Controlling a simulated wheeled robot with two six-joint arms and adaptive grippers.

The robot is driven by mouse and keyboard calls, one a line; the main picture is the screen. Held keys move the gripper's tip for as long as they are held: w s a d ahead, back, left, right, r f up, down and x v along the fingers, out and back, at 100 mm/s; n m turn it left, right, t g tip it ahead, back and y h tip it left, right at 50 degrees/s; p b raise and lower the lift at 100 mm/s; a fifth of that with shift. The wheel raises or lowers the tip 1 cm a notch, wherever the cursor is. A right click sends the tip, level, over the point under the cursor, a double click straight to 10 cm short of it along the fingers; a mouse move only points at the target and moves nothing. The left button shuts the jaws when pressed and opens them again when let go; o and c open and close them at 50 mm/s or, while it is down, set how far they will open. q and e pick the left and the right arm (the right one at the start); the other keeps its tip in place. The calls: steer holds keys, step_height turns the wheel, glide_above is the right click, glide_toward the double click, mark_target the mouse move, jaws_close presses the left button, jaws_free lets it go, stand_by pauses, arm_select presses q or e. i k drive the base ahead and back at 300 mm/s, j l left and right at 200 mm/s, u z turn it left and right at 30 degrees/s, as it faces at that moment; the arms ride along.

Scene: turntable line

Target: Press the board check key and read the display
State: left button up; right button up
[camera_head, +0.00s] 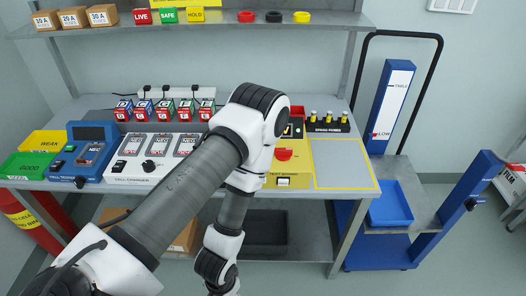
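I cannot tell which control is the board check key; no such label is readable. A yellow panel (296,169) at the bench's middle right carries a red knob (284,154), a white key-like part (283,181) and a dark display with a yellow mark (287,131). My arm hides its left part. My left arm rises from the lower left, bends in front of the bench and runs down. Neither gripper shows.
Several labelled cell blocks (125,110) stand behind the charger. Spare fuses (327,126) stand right of the panel, behind a yellow-outlined clear area (342,164). Green (25,165) and yellow (42,143) bins sit at the left. A blue lift cart (388,250) stands right of the bench.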

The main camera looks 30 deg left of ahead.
mark_target(281, 182)
steer(key=u, duration=1.05)
